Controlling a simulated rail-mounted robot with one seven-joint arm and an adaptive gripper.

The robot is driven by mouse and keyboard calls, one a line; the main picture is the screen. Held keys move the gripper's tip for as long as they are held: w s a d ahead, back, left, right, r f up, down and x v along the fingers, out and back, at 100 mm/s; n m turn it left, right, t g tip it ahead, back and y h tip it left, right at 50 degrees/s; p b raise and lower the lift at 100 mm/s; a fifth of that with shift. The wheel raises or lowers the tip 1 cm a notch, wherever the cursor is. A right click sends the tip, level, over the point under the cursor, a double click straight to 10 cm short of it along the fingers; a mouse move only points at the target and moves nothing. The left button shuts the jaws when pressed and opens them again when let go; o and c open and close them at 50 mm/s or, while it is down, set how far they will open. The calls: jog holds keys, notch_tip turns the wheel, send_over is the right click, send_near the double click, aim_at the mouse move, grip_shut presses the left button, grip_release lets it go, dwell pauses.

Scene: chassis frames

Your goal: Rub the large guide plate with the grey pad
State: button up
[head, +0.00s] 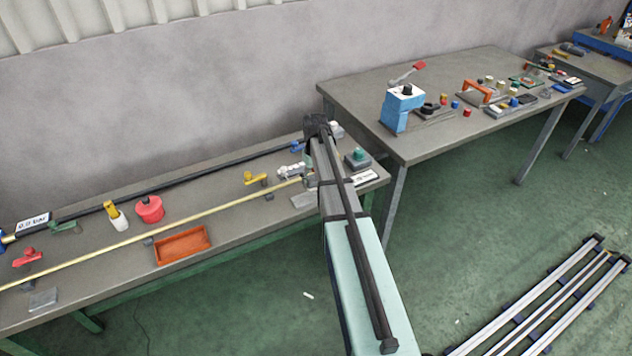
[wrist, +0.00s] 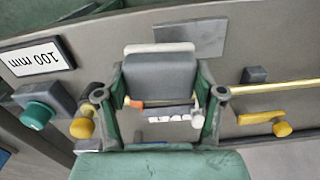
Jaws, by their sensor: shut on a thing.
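The grey pad (wrist: 160,75) is a block with a pale edge strip, held between the green fingers of my gripper (wrist: 160,88) in the wrist view. My gripper (head: 308,168) is over the right end of the long bench in the head view, mostly hidden by my arm. A flat grey plate (wrist: 190,38), seemingly the large guide plate, lies just beyond the pad in the wrist view; the pad overlaps its edge in the picture. I cannot tell whether they touch. The plate (head: 303,200) also shows left of my arm. A smaller-looking plate (head: 43,298) lies at the bench's left end.
A yellow rod (head: 150,235) runs along the bench. A yellow-handled valve (wrist: 262,118) is right of the pad; a teal knob (wrist: 36,115) and "100 mm" sign (wrist: 38,58) are left. An orange tray (head: 183,245) and red pot (head: 149,209) stand farther left.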

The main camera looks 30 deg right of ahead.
jog(key=shift+r+p, duration=0.85)
jog(key=shift+r, duration=1.05)
jog(key=shift+f, duration=0.15)
